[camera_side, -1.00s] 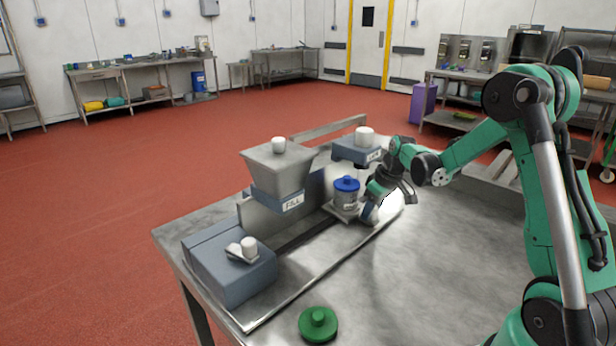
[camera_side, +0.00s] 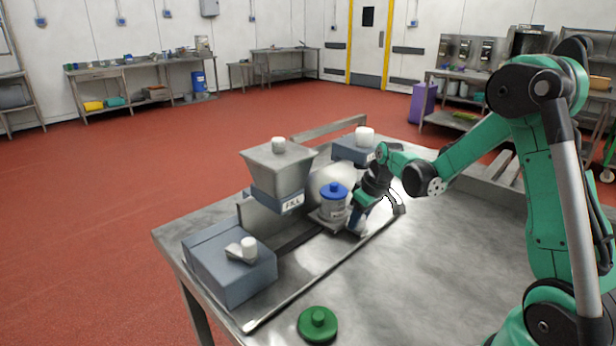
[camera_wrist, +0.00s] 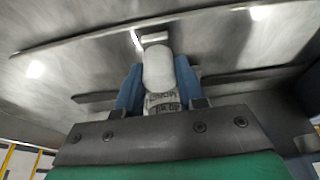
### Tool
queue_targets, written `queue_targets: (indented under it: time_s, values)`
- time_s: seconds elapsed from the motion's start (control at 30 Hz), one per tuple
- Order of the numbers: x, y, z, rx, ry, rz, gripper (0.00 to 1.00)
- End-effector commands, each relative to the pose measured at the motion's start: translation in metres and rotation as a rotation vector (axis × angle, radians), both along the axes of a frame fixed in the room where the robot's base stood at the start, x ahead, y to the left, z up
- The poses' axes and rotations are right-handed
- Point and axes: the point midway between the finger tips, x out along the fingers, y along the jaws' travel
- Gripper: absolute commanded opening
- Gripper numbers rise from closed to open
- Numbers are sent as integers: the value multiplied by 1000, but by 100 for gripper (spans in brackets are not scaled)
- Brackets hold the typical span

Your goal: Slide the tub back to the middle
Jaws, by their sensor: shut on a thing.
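The grey tub (camera_side: 333,210) with a blue lid (camera_side: 334,189) stands upright on a small sliding carriage (camera_side: 319,220). It sits on the machine's track, between the FILL hopper (camera_side: 279,172) and the rear grey-blue station (camera_side: 349,149). My gripper (camera_side: 356,222) is at the carriage's near side, low beside the tub. In the wrist view, its blue fingers (camera_wrist: 159,85) are shut on a white rounded handle (camera_wrist: 158,66) with dark lettering below it. The tub cannot be made out in the wrist view.
A grey-blue block (camera_side: 228,268) with a white knob (camera_side: 249,249) stands at the track's front left end. A green knobbed disc (camera_side: 318,324) lies on the near table edge. The steel table (camera_side: 415,265) is clear to the right.

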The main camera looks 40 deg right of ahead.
Motion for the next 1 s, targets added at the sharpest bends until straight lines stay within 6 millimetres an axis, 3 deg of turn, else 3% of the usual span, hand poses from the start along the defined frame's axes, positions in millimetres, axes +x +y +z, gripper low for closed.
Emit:
queue_targets:
  time_s: [0.67,0.7,0.83,1.0]
  values:
    - [0,19,0,0,0,-1,0]
    - [0,19,0,0,0,-1,40]
    - [0,19,0,0,0,-1,76]
    - [0,19,0,0,0,-1,76]
